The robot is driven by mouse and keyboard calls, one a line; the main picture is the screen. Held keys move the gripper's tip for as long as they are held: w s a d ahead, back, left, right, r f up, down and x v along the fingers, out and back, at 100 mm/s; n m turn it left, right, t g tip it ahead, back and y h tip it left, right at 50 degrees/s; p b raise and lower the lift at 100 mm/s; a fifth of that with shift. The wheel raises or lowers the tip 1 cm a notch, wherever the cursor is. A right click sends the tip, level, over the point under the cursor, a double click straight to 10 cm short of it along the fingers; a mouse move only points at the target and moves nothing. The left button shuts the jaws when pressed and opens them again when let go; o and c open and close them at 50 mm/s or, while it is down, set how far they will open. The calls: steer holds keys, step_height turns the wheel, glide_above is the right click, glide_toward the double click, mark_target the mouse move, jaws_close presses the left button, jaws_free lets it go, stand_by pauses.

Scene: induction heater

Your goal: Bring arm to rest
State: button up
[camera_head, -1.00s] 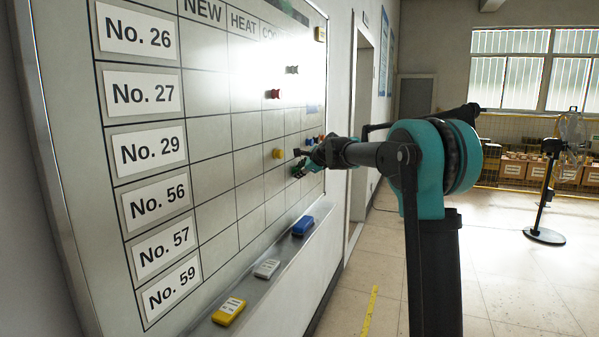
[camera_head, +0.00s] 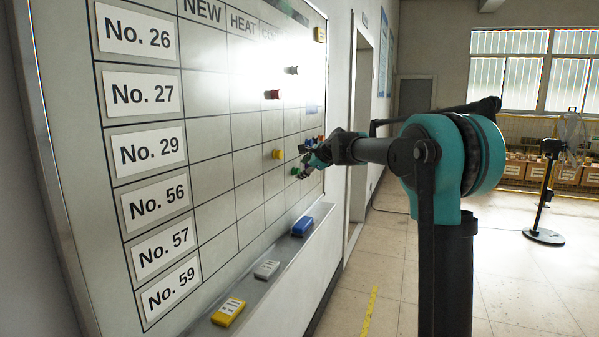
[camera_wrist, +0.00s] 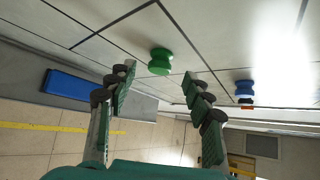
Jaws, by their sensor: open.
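My gripper (camera_head: 306,160) is at the whiteboard (camera_head: 215,165), near its right side in the head view. In the wrist view my gripper (camera_wrist: 157,85) has its two fingers spread apart, with nothing between them. A green magnet (camera_wrist: 160,61) is on the board just beyond the fingertips, apart from them. In the head view the green magnet (camera_head: 295,171) is small and partly beside the fingers.
A yellow magnet (camera_head: 278,153), a red magnet (camera_head: 272,94) and a grey one (camera_head: 292,70) are on the board. A blue magnet (camera_wrist: 244,88) is right of my fingers. A ledge below holds a blue eraser (camera_head: 302,226). A fan (camera_head: 548,180) stands right; floor between is clear.

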steer(key=v, duration=0.8)
steer(key=s+d+f+n+g+h, duration=0.2)
steer(key=s+d+f+n, duration=0.4)
steer(key=s+f, duration=0.7)
steer(key=s+d+f+n+g+h, duration=0.1)
steer(key=s+d+f+n, duration=0.5)
steer(key=s+f, duration=0.7)
steer(key=s+d+f+n+g+h, duration=0.2)
steer(key=s+d+f+n, duration=0.4)
steer(key=s+f, duration=0.7)
steer(key=s+d+h, duration=0.1)
steer(key=s, duration=0.3)
steer(key=shift+s+f+g+h, duration=0.25)
steer(key=shift+f+g+h, duration=0.05)
steer(key=shift+f+h, duration=0.1)
